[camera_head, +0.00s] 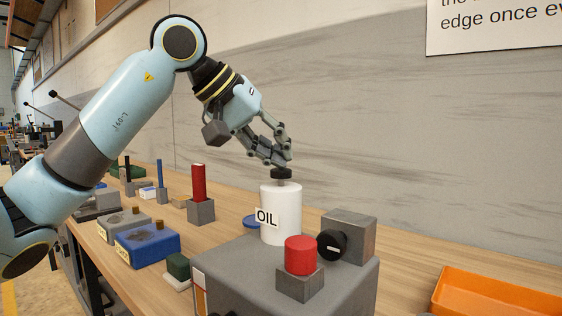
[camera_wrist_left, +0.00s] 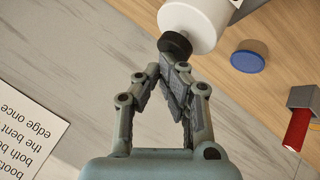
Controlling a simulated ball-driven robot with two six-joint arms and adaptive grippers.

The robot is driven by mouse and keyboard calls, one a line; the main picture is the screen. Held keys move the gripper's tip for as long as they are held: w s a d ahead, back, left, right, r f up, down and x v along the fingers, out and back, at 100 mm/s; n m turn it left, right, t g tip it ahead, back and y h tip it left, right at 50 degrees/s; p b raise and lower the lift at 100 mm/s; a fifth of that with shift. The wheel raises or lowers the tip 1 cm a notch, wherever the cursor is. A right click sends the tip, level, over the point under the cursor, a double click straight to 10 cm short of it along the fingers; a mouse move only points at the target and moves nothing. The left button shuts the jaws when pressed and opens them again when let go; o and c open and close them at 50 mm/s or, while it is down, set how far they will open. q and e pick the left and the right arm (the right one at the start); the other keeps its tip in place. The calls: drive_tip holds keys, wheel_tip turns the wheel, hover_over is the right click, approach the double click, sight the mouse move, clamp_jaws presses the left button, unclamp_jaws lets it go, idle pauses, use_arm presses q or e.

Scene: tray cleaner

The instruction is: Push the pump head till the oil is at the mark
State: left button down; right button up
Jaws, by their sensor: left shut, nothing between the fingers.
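A white oil bottle (camera_head: 282,212) labelled OIL stands upright behind the grey machine block. Its black pump head (camera_head: 281,173) sits on a short stem above the bottle top. My left gripper (camera_head: 285,162) is shut and empty, fingers pointing down, tips right at the top of the pump head. In the left wrist view the fingertips (camera_wrist_left: 170,65) lie against or very close to the black pump head (camera_wrist_left: 175,44), with the white bottle (camera_wrist_left: 194,22) beyond it; I cannot tell if they touch. No oil level or mark is visible. My right gripper is out of view.
A grey machine block (camera_head: 240,278) carries a red button (camera_head: 300,256) and a black knob (camera_head: 332,245). A blue lid (camera_wrist_left: 247,62) lies beside the bottle. A red cylinder (camera_head: 198,183) stands in a grey holder. An orange tray (camera_head: 495,296) is at the right.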

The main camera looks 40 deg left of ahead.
use_arm(q)
drive_tip(key=shift+r+p, duration=0.95)
drive_tip(key=shift+r, duration=0.45)
wheel_tip(320, 180, up, 5)
drive_tip(key=p, duration=0.3)
idle(0.5)
